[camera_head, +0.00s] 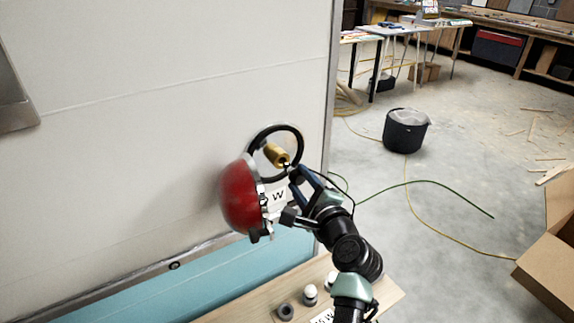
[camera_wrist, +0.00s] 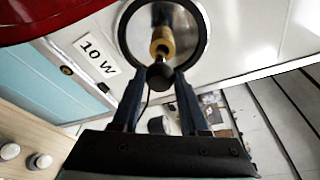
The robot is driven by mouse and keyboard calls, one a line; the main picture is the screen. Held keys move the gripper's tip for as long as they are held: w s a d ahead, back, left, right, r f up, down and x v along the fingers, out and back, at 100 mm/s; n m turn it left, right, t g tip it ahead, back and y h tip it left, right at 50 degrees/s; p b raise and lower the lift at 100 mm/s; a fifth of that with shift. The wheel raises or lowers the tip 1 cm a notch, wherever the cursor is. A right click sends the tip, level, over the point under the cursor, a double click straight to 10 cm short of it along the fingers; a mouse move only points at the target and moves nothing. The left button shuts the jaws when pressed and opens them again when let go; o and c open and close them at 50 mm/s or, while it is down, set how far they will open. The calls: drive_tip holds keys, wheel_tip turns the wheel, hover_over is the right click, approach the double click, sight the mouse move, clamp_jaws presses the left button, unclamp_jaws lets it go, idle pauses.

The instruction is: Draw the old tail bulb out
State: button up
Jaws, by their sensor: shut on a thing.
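The old tail bulb (camera_wrist: 160,76) shows as a dark round thing at the front of a brass socket (camera_head: 276,155). The socket also shows in the wrist view (camera_wrist: 162,42), inside a black-rimmed round lamp housing (camera_head: 300,143) on the camper wall. My gripper (camera_wrist: 158,80) is shut on the bulb, with one dark finger on each side. In the head view my gripper (camera_head: 291,172) is right at the socket mouth and hides most of the bulb. I cannot tell how far the bulb sits in the socket.
A red lamp lens (camera_head: 240,196) stands out close left of the housing. A "10 W" label (camera_wrist: 97,54) is beside it. A wooden shelf (camera_head: 248,307) below carries white-topped bulbs (camera_head: 310,293) and a dark ring (camera_head: 285,312). Open floor lies right, with a black bin (camera_head: 405,133).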

drive_tip(key=shift+d, duration=0.1)
drive_tip(key=d+p+v, duration=0.1)
drive_tip(key=p+v, duration=0.1)
drive_tip(key=v, duration=0.4)
drive_tip(key=shift+s+d+f, duration=0.15)
drive_tip(key=shift+d+f, duration=0.1)
drive_tip(key=shift+f, duration=0.05)
idle(0.6)
